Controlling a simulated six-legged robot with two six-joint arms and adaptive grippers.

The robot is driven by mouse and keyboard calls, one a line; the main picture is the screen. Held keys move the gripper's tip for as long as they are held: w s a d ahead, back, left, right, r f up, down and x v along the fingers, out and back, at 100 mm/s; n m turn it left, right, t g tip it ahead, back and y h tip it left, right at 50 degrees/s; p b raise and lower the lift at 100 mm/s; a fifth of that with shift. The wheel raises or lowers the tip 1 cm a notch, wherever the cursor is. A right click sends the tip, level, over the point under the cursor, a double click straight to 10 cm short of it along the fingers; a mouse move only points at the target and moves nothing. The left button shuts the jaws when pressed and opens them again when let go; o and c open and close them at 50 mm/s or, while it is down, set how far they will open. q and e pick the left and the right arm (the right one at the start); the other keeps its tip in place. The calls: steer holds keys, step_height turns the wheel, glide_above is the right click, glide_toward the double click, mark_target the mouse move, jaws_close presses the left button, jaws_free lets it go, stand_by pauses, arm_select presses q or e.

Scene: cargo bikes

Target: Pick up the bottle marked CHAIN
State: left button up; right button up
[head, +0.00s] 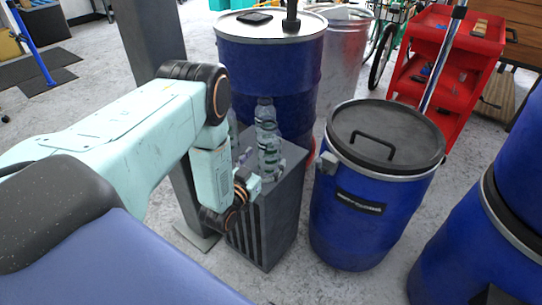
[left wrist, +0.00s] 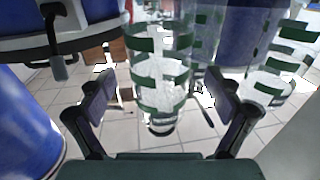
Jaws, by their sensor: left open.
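A clear bottle with dark green bands (head: 268,140) stands upright on a dark grey slatted box (head: 274,215). A second clear bottle (head: 233,128) is mostly hidden behind my left arm. No CHAIN mark is readable on either. My left gripper (head: 250,186) is low at the box's near left edge, just left of the front bottle. In the left wrist view the gripper (left wrist: 158,88) is open, and one banded bottle (left wrist: 162,65) appears between its fingers; contact cannot be told. Further banded bottles (left wrist: 272,82) show to the right. My right gripper is not in view.
A blue lidded drum (head: 372,185) stands close right of the box. A taller blue drum (head: 270,65) stands right behind it, with a flat black item (head: 254,17) on top. A grey post (head: 150,35) rises behind my left arm. A red tool cart (head: 447,60) is farther back.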

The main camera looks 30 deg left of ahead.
arm_select(q)
steer(key=shift+w+a+b, duration=0.2)
steer(key=shift+w+b, duration=0.1)
steer(key=shift+w, duration=1.05)
steer(key=shift+d, duration=0.1)
steer(key=shift+c, duration=0.3)
steer(key=c, duration=1.2)
